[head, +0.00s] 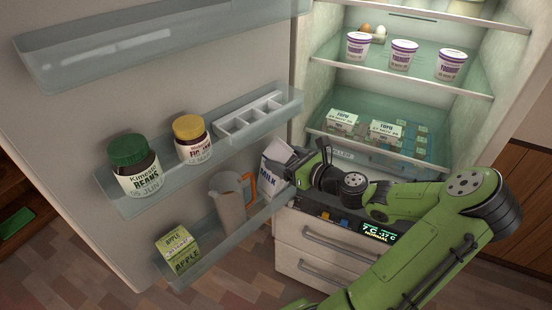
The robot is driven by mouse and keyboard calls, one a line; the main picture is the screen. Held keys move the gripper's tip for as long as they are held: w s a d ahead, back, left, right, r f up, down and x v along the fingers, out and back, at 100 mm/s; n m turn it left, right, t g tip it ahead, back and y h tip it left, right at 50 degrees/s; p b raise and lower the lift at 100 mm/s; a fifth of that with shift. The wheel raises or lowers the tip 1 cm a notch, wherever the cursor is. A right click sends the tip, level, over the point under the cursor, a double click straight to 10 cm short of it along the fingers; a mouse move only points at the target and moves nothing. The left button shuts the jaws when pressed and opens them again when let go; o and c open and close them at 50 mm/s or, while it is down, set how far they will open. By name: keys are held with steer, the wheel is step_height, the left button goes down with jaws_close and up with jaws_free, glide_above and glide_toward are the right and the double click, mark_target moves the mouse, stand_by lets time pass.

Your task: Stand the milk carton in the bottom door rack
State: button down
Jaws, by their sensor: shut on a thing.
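The milk carton (271,177) is white with dark lettering. It is tilted, at the right end of the bottom door rack (216,249), and its lower part shows near the rack's clear front wall. I cannot tell whether its base touches the rack floor. My gripper (291,172) comes from the right and is shut on the carton's right side; the fingertips are mostly hidden.
In the bottom rack stand a grey pitcher with an orange handle (229,205) and an apple juice carton (178,252). The rack above holds a green-lidded jar (136,167), a yellow-lidded jar (192,140) and an egg tray (247,120). Fridge shelves (402,71) are right of the door.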

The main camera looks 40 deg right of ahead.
mark_target(275, 150)
steer(key=shift+w+r+g+p, duration=0.3)
steer(key=shift+w+g, duration=0.3)
steer(key=shift+w, duration=0.35)
steer(key=shift+w+r+g+p, duration=0.3)
steer(key=shift+w+g, duration=0.3)
steer(key=shift+w, duration=0.3)
steer(key=shift+s+f+b, duration=0.2)
steer(key=shift+f+b, duration=0.4)
steer(key=shift+f, duration=0.95)
jaws_free()
steer(key=shift+f, duration=0.15)
